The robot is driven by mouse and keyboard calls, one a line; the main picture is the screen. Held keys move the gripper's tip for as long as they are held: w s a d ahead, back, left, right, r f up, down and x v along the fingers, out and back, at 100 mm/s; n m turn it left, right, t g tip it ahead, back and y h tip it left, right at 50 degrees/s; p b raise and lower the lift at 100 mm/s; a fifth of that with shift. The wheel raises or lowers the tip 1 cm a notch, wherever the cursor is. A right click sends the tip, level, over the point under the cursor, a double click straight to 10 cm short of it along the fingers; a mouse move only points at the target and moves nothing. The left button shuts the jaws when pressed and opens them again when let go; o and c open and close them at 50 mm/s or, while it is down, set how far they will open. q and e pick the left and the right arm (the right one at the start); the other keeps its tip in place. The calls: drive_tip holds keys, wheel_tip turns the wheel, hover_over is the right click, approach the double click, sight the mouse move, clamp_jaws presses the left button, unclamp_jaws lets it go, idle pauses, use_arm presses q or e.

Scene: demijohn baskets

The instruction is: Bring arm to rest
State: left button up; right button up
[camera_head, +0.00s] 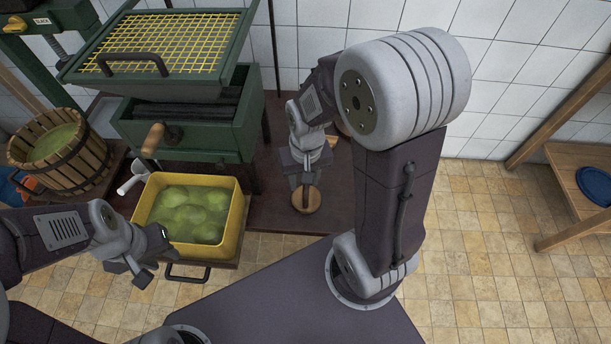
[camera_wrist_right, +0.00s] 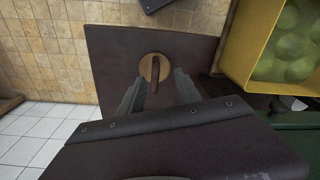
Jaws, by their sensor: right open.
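My right gripper (camera_head: 304,184) hangs over the dark table, above a small round wooden piece (camera_head: 313,204). In the right wrist view the gripper (camera_wrist_right: 158,84) has its two fingers spread and nothing is held. The wooden piece (camera_wrist_right: 146,68), with a dark bar across it, lies on the table beyond the fingertips. My left gripper (camera_head: 143,276) is by the front left of the yellow tub, near a dark handle. Whether its jaws are open is not clear. Much of my right arm crosses the middle of the head view.
The yellow tub (camera_head: 238,222) holds green fruit. A green press machine (camera_head: 245,118) with a yellow grid stands behind it. A slatted wooden basket (camera_head: 94,164) is at the left. The dark table (camera_head: 338,172) is partly bare. A wooden shelf (camera_head: 570,165) stands at the right.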

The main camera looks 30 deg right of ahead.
drive_tip(key=s+a+n, duration=0.2)
drive_tip(key=s, duration=0.2)
wheel_tip(320, 180, up, 15)
drive_tip(key=p, duration=1.5)
drive_tip(key=shift+w+d+f, duration=0.15)
drive_tip(key=shift+w+d, duration=0.05)
drive_tip(key=shift+w, duration=0.05)
